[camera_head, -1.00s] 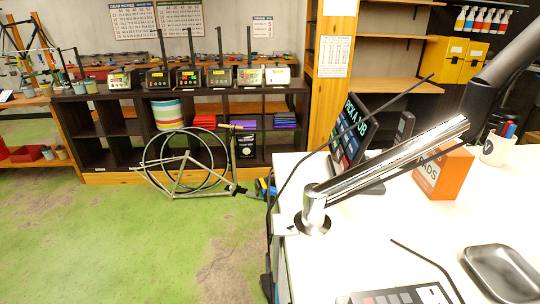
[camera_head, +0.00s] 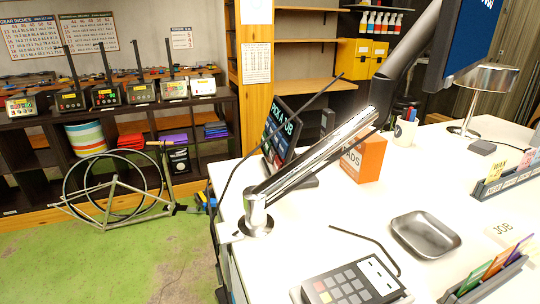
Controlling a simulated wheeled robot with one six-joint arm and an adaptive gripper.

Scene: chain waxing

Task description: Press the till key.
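A grey keypad device (camera_head: 350,286) lies at the bottom edge of the white counter, partly cut off by the frame. It has rows of grey keys, one reddish key (camera_head: 319,286) at its left and a pale panel at its right. I cannot tell for sure that it is the till. A tilted black touch screen (camera_head: 280,135) reading "PICK A JOB" with coloured tiles stands farther back. My gripper is not in view.
A chrome monitor arm (camera_head: 322,153) rises from the white counter (camera_head: 300,220). A metal tray (camera_head: 425,233), bent black rod (camera_head: 372,243), orange box (camera_head: 365,158), lamp (camera_head: 485,78) and card holders (camera_head: 490,285) also stand there.

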